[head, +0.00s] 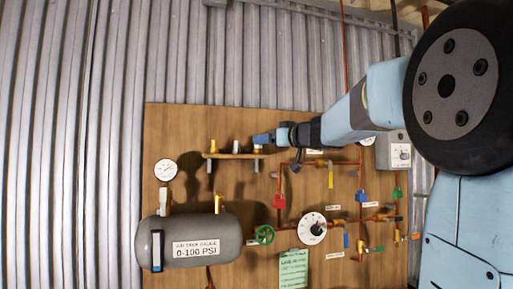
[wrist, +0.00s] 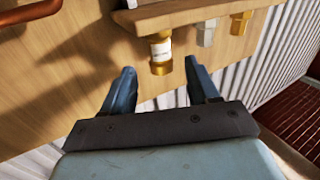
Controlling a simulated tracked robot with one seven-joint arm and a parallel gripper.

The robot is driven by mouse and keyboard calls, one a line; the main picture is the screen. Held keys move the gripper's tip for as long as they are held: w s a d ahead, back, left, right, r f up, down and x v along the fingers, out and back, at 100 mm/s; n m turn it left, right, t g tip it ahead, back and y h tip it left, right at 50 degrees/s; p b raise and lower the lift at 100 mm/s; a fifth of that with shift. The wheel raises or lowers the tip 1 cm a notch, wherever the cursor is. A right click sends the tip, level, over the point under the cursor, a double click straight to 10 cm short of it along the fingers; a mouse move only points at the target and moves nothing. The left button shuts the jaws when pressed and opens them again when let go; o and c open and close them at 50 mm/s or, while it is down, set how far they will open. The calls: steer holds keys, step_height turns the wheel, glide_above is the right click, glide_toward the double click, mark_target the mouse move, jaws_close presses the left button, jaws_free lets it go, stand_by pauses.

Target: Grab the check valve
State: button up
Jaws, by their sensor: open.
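A brass fitting with a white label band (wrist: 160,50), which looks like the check valve, stands on a small wooden shelf (wrist: 185,11). The label is too small to read. The wrist view shows the shelf upside down. My gripper (wrist: 160,68) is open and empty, its two blue fingers on either side of the fitting's free end in the picture. No finger visibly touches it. In the head view, my gripper (head: 262,139) is at the shelf's right end, partly covering the brass fitting (head: 257,150).
A silver fitting (head: 236,146) and another brass fitting (head: 211,146) stand along the shelf to the left. Below are a grey tank (head: 190,250), a green handwheel (head: 265,235) and a dial gauge (head: 312,228) among copper pipes. The wooden board above the shelf is clear.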

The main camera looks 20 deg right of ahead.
mark_target(258, 149)
steer(key=x, duration=0.4)
steer(key=shift+w+a+f, duration=0.1)
steer(key=shift+w+a, duration=0.15)
steer(key=shift+w, duration=0.05)
steer(key=c, duration=1)
